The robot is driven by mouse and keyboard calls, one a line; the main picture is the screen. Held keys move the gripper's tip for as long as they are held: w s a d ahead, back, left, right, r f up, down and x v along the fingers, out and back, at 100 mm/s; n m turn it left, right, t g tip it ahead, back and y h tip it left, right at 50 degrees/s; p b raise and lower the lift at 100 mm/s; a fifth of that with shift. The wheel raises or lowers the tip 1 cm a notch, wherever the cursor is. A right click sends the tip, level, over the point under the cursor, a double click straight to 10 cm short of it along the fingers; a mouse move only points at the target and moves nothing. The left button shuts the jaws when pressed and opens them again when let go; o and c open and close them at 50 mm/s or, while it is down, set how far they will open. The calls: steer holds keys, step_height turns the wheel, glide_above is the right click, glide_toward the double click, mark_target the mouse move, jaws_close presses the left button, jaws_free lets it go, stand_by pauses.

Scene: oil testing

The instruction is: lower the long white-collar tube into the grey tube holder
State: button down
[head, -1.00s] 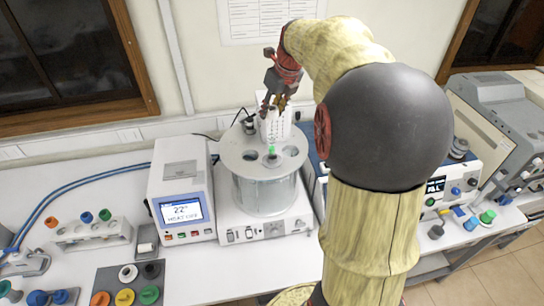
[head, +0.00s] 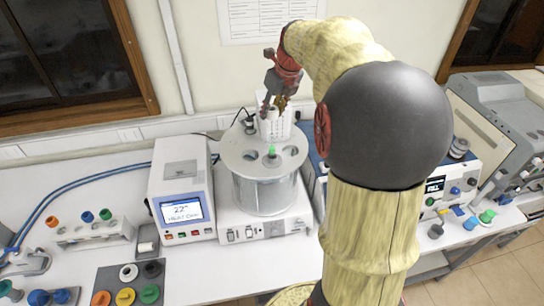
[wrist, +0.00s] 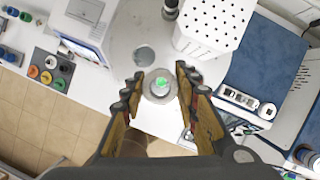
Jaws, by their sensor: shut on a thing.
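My gripper (head: 272,112) is above the back part of a round grey lid with holes (head: 240,160), which looks like the grey tube holder, on a clear bath. The tube's length and lower end are hard to make out. A green-topped piece (head: 271,152) stands on the lid.
A white perforated block (wrist: 210,27) stands close behind the lid. A black fitting (wrist: 170,8) rises from the lid's edge. A white box with a display (head: 183,203) is left of the bath. My arm hides part of the instruments at right.

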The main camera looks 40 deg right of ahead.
mark_target(272, 145)
steer(key=shift+f+b, duration=0.5)
steer(key=shift+f, duration=0.95)
steer(key=shift+s+f+b, duration=0.1)
steer(key=shift+f+b, duration=0.8)
steer(key=shift+f, duration=1.25)
steer(key=shift+f+b, duration=0.8)
steer(key=shift+f, duration=1.2)
steer(key=shift+f+b, duration=0.75)
steer(key=shift+f, duration=1.15)
